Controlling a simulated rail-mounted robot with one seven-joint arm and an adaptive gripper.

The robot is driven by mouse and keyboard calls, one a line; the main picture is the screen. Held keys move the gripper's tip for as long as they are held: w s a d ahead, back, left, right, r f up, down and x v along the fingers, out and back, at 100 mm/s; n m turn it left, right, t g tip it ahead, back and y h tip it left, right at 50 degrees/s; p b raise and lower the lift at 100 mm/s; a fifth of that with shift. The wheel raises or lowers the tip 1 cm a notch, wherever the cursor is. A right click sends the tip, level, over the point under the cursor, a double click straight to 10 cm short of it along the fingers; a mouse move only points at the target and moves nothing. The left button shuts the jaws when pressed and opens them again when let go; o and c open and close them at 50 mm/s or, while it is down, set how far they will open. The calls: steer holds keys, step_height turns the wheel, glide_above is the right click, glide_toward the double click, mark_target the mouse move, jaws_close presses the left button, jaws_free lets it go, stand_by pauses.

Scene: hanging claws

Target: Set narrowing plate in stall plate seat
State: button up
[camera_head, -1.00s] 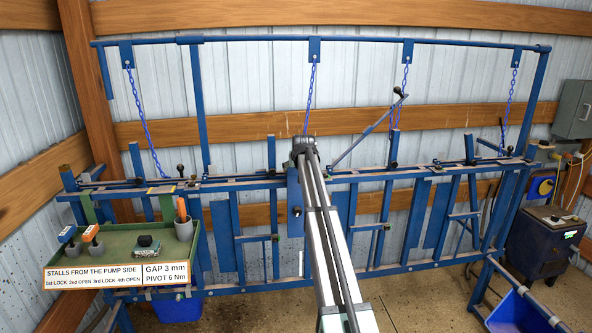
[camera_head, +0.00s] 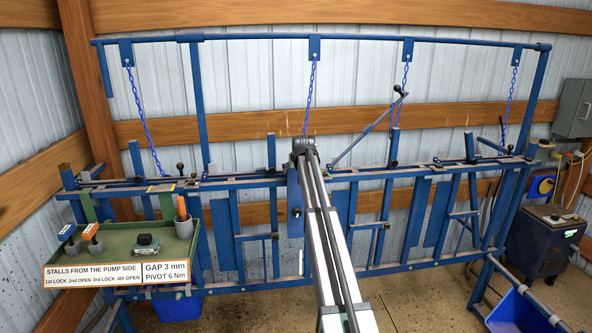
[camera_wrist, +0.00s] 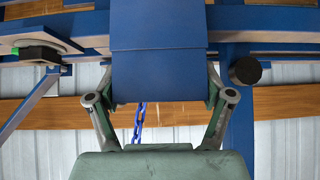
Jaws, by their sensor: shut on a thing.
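In the wrist view my gripper (camera_wrist: 162,90) is shut on a blue plate, the narrowing plate (camera_wrist: 160,76), with one finger at each side edge. A second blue surface (camera_wrist: 160,25) lies directly above it in that view, divided from it by a thin line; whether they are separate pieces I cannot tell. In the head view a blue plate with a small hole (camera_head: 296,203) hangs upright beside my arm at the middle of the blue stall frame (camera_head: 240,183). My gripper's fingers are hidden there by my arm. I cannot make out the plate seat clearly.
Blue chains (camera_head: 309,95) hang from the top rail (camera_head: 350,40). A slanted bar (camera_head: 365,135) rises right of my arm. A green tray (camera_head: 120,245) with tools and a sign stands at left. A black knob (camera_wrist: 245,70) is close right of the plate.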

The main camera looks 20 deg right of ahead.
steer(key=shift+f, duration=0.5)
